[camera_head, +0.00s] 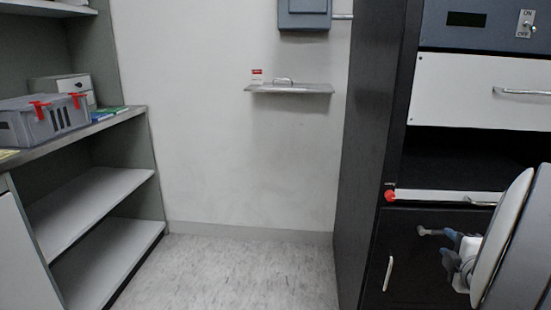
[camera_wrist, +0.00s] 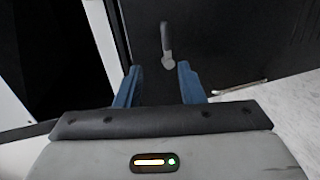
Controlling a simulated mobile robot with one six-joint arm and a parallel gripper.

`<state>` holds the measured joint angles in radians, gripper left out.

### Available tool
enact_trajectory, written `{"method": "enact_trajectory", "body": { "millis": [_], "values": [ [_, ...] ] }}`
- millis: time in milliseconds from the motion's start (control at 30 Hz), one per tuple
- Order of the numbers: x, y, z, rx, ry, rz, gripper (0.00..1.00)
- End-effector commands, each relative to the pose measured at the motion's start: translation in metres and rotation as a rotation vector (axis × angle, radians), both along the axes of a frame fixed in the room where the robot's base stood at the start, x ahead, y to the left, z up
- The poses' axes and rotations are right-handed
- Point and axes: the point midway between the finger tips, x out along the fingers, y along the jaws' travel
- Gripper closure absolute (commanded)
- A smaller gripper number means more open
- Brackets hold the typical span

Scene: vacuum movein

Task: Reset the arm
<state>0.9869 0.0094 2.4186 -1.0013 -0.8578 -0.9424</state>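My gripper (camera_wrist: 158,68) shows in the wrist view with two blue fingers set apart and nothing between them. In the head view my gripper (camera_head: 451,246) is at the lower right, in front of the black cabinet's lower door, partly hidden by my own arm. A grey lever handle (camera_wrist: 167,45) on the dark door lies beyond the fingertips in the wrist view. It also shows in the head view (camera_head: 430,231), just left of the fingers. I cannot tell how close they are; no contact shows.
The black cabinet (camera_head: 370,150) fills the right side, with a white drawer front (camera_head: 455,90), an open dark gap and a red knob (camera_head: 390,196). A shelf unit (camera_head: 95,190) with a grey crate (camera_head: 45,120) stands left. A small wall shelf (camera_head: 290,89) hangs mid-wall. The middle floor is clear.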

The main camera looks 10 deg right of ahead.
Motion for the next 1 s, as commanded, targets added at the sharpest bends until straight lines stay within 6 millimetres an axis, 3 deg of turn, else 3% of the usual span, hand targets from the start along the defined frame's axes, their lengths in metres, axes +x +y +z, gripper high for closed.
{"method": "enact_trajectory", "body": {
  "millis": [33,100,300,467,767,1000],
  "values": [
    [0.006,0.006,0.026,0.027,0.009,-0.019,0.65],
    [0.012,0.015,0.048,0.088,0.031,-0.070,0.65],
    [0.020,0.049,0.105,0.309,0.097,-0.238,0.65],
    [0.015,0.086,0.146,0.502,0.154,-0.371,0.65],
    [-0.021,0.179,0.214,0.863,0.323,-0.605,0.65],
    [-0.074,0.262,0.267,1.103,0.528,-0.788,0.65]
  ]
}}
